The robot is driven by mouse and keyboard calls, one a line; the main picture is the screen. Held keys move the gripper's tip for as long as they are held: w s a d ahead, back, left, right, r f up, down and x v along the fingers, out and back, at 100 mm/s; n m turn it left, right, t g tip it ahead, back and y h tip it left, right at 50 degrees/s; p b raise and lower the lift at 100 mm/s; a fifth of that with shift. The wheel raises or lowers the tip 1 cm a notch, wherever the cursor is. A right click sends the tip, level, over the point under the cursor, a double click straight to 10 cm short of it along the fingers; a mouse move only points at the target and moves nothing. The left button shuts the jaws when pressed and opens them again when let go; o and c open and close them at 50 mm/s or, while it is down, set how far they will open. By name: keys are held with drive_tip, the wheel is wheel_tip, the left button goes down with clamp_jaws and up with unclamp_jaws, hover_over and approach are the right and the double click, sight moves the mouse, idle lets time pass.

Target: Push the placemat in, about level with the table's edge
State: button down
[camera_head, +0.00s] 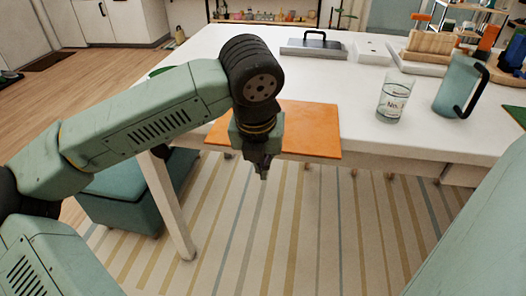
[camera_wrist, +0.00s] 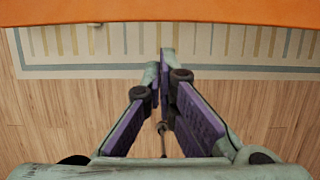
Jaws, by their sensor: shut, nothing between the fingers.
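The orange placemat (camera_head: 312,132) lies on the white table (camera_head: 350,95), its near edge overhanging the table's front edge. My arm hides part of its left half. In the wrist view the placemat (camera_wrist: 160,10) is an orange band across the top. My gripper (camera_head: 263,174) is in front of the placemat's near edge, pointing down. In the wrist view its fingertips (camera_wrist: 166,58) meet, with nothing between them, and appear apart from the orange edge.
A glass (camera_head: 393,97) and a pitcher (camera_head: 457,87) stand right of the placemat. A grey lidded tray (camera_head: 313,48) is farther back. A teal ottoman (camera_head: 125,205) is under the table's left end. Striped rug covers the floor in front.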

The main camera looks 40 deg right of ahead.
drive_tip(key=shift+w+d, duration=0.6)
drive_tip(key=shift+d, duration=0.15)
drive_tip(key=w+d+b, duration=0.2)
drive_tip(key=w+d, duration=0.1)
drive_tip(key=shift+d+f+b, duration=0.15)
drive_tip(key=shift+d+b, duration=0.15)
drive_tip(key=shift+w+d, duration=0.3)
drive_tip(key=shift+d, duration=0.05)
drive_tip(key=shift+a, duration=0.15)
